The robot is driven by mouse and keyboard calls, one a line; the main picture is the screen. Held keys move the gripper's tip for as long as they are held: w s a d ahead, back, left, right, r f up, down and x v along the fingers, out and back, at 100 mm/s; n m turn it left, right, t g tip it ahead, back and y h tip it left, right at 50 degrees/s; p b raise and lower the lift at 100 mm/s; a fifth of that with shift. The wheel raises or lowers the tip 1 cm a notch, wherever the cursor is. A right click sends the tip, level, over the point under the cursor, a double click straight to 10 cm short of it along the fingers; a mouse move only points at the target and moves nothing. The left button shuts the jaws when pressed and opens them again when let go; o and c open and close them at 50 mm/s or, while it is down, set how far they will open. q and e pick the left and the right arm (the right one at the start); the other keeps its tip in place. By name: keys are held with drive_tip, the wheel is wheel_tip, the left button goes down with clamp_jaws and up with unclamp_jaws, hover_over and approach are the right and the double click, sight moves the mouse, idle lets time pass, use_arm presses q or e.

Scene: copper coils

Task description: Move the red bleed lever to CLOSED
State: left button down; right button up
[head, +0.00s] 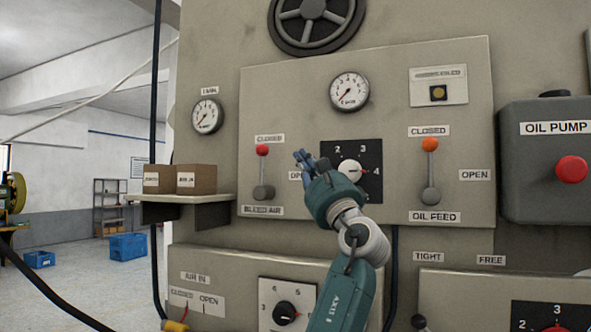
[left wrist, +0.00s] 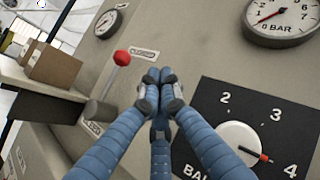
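The red bleed lever (head: 262,151) stands upright on the panel, its red knob just under the CLOSED label (head: 269,138). Its grey pivot (head: 263,193) sits above the BLEED AIR label (head: 262,211). An OPEN label (head: 295,175) is to its right, partly hidden by my gripper. My left gripper (head: 303,157) is to the right of the lever and apart from it in the picture. In the left wrist view the blue fingertips (left wrist: 159,76) are together with nothing seen between them, and the red knob (left wrist: 122,58) is to their left. My right gripper is not in view.
A dial with a white knob (head: 349,170) is just behind and right of my left gripper. The orange OIL FEED lever (head: 430,146) is farther right. A shelf (head: 218,199) with two cardboard boxes (head: 197,179) juts out at the left. A gauge (head: 349,92) is above.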

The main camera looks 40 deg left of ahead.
use_arm(q)
drive_tip(key=d, duration=0.3)
drive_tip(key=shift+s+d+r+b, duration=0.1)
drive_tip(key=shift+s+d+b, duration=0.25)
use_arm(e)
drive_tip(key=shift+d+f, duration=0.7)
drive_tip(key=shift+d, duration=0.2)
use_arm(q)
drive_tip(key=shift+d, duration=0.1)
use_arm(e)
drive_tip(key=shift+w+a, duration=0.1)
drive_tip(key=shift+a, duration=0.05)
